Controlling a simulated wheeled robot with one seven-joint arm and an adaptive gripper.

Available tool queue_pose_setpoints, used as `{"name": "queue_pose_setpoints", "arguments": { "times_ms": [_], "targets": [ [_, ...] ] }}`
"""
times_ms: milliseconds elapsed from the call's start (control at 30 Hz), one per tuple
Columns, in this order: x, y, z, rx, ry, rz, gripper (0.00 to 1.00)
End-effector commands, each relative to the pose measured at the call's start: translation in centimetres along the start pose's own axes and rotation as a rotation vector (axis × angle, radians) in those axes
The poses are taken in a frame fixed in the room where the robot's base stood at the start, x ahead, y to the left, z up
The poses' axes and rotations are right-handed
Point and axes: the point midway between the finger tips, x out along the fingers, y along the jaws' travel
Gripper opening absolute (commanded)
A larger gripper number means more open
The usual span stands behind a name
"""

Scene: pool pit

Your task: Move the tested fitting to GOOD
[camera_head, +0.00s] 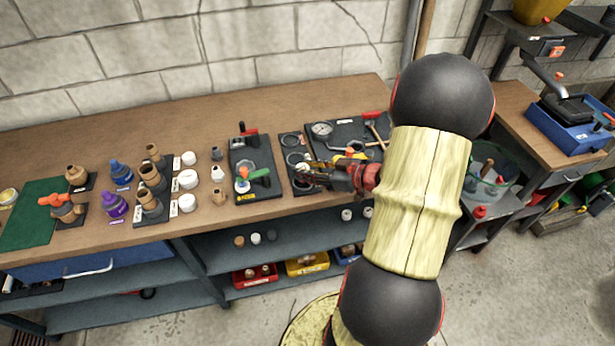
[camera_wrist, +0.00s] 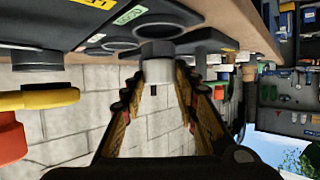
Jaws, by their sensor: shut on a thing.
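My gripper (camera_wrist: 158,82) is shut on a pale grey fitting (camera_wrist: 157,50) with a wider collar, seen upside down in the wrist view. The fitting is close to a dark ring (camera_wrist: 145,28) on the dark sorting board (camera_wrist: 60,25). I cannot tell whether it touches the board. A green label (camera_wrist: 130,15) lies beside this ring; its text is too small to read surely. In the head view my gripper (camera_head: 312,170) is over the board with rings (camera_head: 290,140), and its fingers hide most of the fitting.
A test stand with a green handle (camera_head: 258,175) is left of the board. A gauge (camera_head: 321,130) and a red-handled hammer (camera_head: 376,118) are behind and right. Several fittings and white caps (camera_head: 188,180) stand further left. A green mat (camera_head: 35,212) lies at far left.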

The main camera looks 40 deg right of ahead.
Motion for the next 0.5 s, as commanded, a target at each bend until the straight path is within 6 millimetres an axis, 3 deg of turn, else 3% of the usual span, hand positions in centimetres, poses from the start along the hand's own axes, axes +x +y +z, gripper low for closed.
{"name": "queue_pose_setpoints", "arguments": {
  "times_ms": [33, 100, 500],
  "targets": [
    [0.48, -0.06, 1.29, 0.003, 0.0, 0.0, 0.04],
    [0.76, -0.05, 1.98, 0.003, 0.0, 0.0, 0.04],
    [0.84, -0.06, 2.22, 0.002, 0.0, 0.0, 0.04]
  ]
}}
